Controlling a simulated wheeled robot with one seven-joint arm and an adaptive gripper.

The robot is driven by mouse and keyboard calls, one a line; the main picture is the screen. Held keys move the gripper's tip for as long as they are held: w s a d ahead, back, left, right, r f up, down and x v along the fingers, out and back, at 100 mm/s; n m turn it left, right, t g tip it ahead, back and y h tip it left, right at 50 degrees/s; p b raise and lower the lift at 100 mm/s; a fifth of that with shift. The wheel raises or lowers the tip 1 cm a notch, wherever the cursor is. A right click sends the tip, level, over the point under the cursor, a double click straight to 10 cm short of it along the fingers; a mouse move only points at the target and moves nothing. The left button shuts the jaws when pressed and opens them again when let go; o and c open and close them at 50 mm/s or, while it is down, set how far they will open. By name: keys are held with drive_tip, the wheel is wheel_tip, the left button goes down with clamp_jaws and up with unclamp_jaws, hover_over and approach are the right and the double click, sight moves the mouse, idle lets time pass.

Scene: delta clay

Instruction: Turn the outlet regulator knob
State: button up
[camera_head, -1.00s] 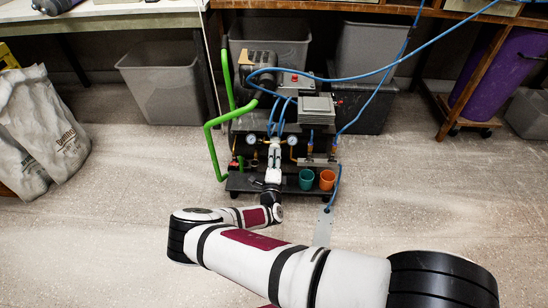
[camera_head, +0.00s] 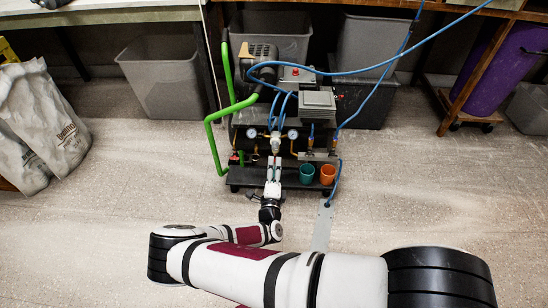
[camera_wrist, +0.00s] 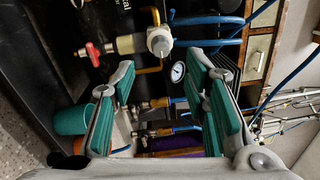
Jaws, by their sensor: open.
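The pale, round regulator knob (camera_head: 275,143) sits between two gauges at the front of the rig. In the wrist view the knob (camera_wrist: 159,42) is at upper middle, joined to a pale cylinder and brass pipe. My gripper (camera_head: 274,161) is open and empty, just below the knob in the head view. In the wrist view the green-padded fingers of my gripper (camera_wrist: 163,72) are spread, with the knob beyond their tips and apart from them. A white-faced gauge (camera_wrist: 178,72) shows between the fingers. Any mark of the knob's turn is too small to read.
A red valve handle (camera_wrist: 93,54) is left of the knob in the wrist view. A teal cup (camera_head: 306,173) and an orange cup (camera_head: 327,174) stand on the rig's lower shelf. Blue hoses (camera_head: 350,78) and a green pipe (camera_head: 211,140) run around the rig. The floor in front is mostly clear.

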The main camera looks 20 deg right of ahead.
drive_tip(key=shift+v, duration=2.1)
